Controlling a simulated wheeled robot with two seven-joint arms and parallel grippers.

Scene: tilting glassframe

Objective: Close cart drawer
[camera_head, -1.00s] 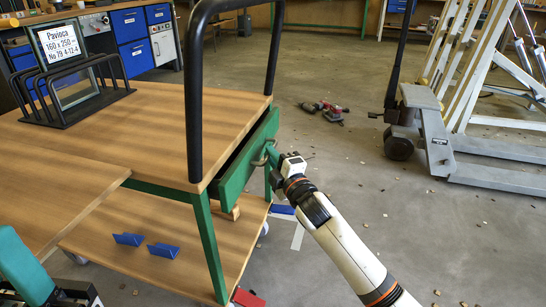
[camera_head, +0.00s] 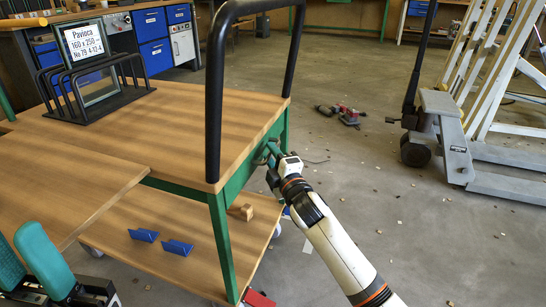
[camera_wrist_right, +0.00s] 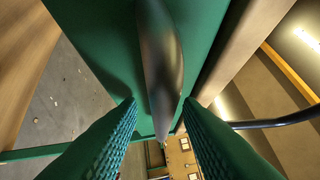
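The cart (camera_head: 190,115) has a wooden top and a green frame. Its green drawer front (camera_wrist_right: 95,35) fills much of the right wrist view and carries a grey metal handle (camera_wrist_right: 158,50). In the head view the drawer side looks about flush with the cart's edge; any small gap is hidden. My right gripper (camera_head: 271,153) is at the handle. Its green fingers stand apart with the handle between them, without clear contact on both sides. My left gripper (camera_head: 20,245) is at the lower left, fingers apart and empty.
Blue brackets (camera_head: 177,247) and a wooden block (camera_head: 241,211) are on the lower shelf. A pallet jack (camera_head: 440,120) and red tool (camera_head: 347,115) are on the floor.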

